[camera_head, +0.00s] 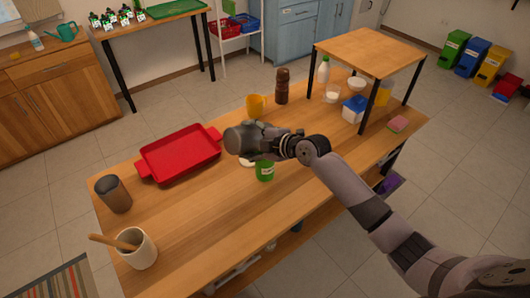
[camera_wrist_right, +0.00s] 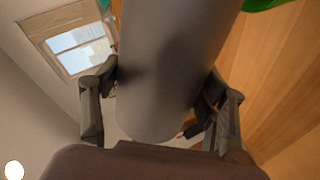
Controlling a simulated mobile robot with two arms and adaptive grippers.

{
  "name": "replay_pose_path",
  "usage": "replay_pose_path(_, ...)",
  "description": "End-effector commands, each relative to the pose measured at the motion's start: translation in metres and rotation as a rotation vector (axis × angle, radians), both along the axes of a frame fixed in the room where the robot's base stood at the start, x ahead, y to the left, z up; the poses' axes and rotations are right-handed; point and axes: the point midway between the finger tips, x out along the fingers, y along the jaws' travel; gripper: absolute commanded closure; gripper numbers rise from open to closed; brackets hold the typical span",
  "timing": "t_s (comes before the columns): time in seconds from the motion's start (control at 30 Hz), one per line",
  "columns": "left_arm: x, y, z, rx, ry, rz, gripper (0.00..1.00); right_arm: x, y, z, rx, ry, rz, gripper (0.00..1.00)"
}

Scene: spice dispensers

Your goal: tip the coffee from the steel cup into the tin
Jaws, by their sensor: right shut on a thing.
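The grey steel cup (camera_head: 238,138) is held above the table by my right gripper (camera_head: 272,146). In the right wrist view the cup (camera_wrist_right: 170,65) fills the space between the two fingers (camera_wrist_right: 160,105), which are shut on it. In the head view the cup looks tipped over to the left; its inside and any coffee are hidden. The green tin (camera_head: 265,172) stands on the table just below the gripper, its top partly covered by it. A green patch, likely the tin (camera_wrist_right: 262,4), shows at the top of the wrist view. My left gripper is not in view.
A white round thing (camera_head: 247,163) lies partly hidden beside the tin. A red tray (camera_head: 180,154), a dark tumbler (camera_head: 113,195) and a crock (camera_head: 138,252) with a wooden spoon are to the left. An orange thing (camera_head: 256,105) and a brown mill (camera_head: 282,87) stand behind.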

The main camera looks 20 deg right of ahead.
Motion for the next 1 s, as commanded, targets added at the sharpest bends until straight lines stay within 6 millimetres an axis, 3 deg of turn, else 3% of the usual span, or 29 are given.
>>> replay_pose_path(1.0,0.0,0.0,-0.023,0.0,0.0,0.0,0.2,0.004,-0.009,0.005,0.103,0.042,-0.001,0.67)
